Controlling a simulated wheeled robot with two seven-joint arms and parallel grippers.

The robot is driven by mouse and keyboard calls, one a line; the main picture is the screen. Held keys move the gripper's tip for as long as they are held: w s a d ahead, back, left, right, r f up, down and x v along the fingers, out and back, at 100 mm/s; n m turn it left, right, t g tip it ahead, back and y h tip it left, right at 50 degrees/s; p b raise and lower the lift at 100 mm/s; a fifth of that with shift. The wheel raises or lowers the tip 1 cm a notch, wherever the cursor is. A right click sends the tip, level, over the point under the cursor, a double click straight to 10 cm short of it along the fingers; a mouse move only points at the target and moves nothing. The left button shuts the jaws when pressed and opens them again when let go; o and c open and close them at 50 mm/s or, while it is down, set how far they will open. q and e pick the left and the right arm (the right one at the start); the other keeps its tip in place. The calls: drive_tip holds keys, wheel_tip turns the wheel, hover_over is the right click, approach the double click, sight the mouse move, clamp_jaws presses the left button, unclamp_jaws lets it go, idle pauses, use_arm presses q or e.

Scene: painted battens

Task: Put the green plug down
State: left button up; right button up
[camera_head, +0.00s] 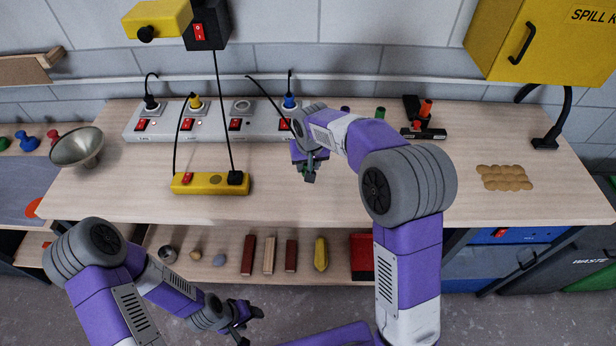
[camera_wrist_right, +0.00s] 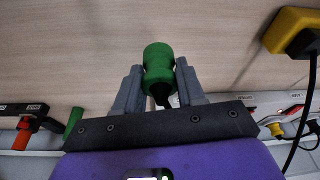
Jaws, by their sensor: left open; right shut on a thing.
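The green plug (camera_wrist_right: 158,62) is held between the two grey fingers of my right gripper (camera_wrist_right: 160,88) in the right wrist view, with its dark end towards the palm. Pale bench top shows behind it. In the head view my right gripper (camera_head: 308,172) is over the middle of the bench (camera_head: 330,205), in front of the white socket strip (camera_head: 210,122); the plug is mostly hidden there. I cannot tell whether the plug touches the bench. My left gripper (camera_head: 240,322) is open and empty, low in front of the lower shelf.
Black, yellow and blue plugs sit in the white strip; one socket looks empty. A yellow power strip (camera_head: 210,183) lies left of my right gripper. Another green item (camera_head: 380,113) stands behind my right arm. A metal bowl (camera_head: 78,147) is at left.

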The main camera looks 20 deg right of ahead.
drive_tip(key=shift+f+b, duration=0.4)
drive_tip(key=shift+f, duration=1.95)
drive_tip(key=shift+f, duration=0.1)
drive_tip(key=shift+f+b, duration=0.45)
drive_tip(key=shift+f, duration=0.1)
drive_tip(key=o, duration=1.2)
drive_tip(key=shift+c, duration=0.2)
drive_tip(key=shift+r, duration=0.1)
